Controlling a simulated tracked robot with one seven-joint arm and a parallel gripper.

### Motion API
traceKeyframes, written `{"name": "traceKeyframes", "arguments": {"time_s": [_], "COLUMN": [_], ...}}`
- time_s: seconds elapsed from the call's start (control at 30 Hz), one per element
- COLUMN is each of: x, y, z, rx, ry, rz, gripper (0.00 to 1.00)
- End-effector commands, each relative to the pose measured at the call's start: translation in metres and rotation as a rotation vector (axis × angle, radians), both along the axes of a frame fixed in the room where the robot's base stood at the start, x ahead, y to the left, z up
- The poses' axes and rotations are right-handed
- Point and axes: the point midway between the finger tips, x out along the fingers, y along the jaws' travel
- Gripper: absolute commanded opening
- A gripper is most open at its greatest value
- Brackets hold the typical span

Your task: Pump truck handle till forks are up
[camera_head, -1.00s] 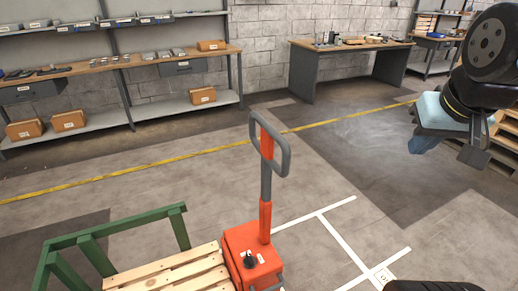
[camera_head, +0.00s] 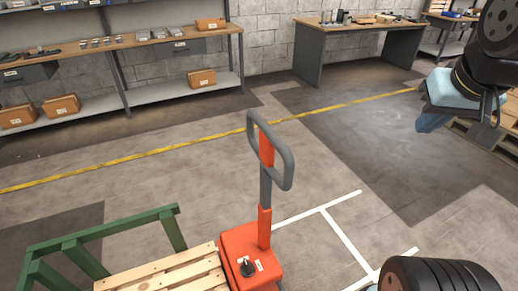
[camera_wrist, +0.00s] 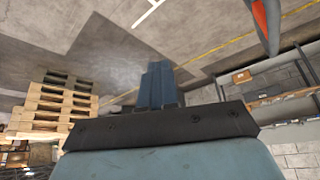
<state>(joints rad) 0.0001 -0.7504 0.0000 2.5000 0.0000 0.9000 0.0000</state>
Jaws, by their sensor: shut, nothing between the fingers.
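The pallet truck (camera_head: 248,255) is orange and stands at the bottom centre of the head view. Its handle (camera_head: 284,165) is a grey loop on an orange and grey shaft that stands nearly upright. A wooden slatted pallet (camera_head: 165,275) lies left of the truck body. The forks are hidden, so their height cannot be told. My gripper (camera_head: 432,122) is shut and empty, in the air well right of the handle and not touching it. In the wrist view, its blue fingers (camera_wrist: 155,85) are together, and the handle (camera_wrist: 264,22) shows at the top right.
A green rail frame (camera_head: 95,244) stands behind the pallet at the left. A shelf bench (camera_head: 170,47) and a table (camera_head: 358,24) line the back wall. Stacked pallets (camera_wrist: 55,105) stand beyond my gripper. The floor between truck and yellow line (camera_head: 200,147) is clear.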

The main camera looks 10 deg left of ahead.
Motion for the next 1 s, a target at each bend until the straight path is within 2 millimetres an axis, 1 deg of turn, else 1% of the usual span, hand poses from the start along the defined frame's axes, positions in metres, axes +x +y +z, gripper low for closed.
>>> {"name": "traceKeyframes", "arguments": {"time_s": [0.23,0.37,0.47,0.67,0.87,1.0], "x": [0.003,0.013,0.027,0.057,0.084,0.100], "y": [0.002,0.009,0.022,0.058,0.101,0.136], "z": [0.000,-0.002,-0.005,-0.014,-0.028,-0.040], "rx": [-0.018,-0.098,-0.201,-0.427,-0.632,-0.761], "ry": [0.012,0.067,0.134,0.285,0.431,0.531], "rz": [0.030,0.158,0.330,0.744,1.170,1.472], "gripper": [0.00,0.00,0.00,0.00,0.00,0.00]}}
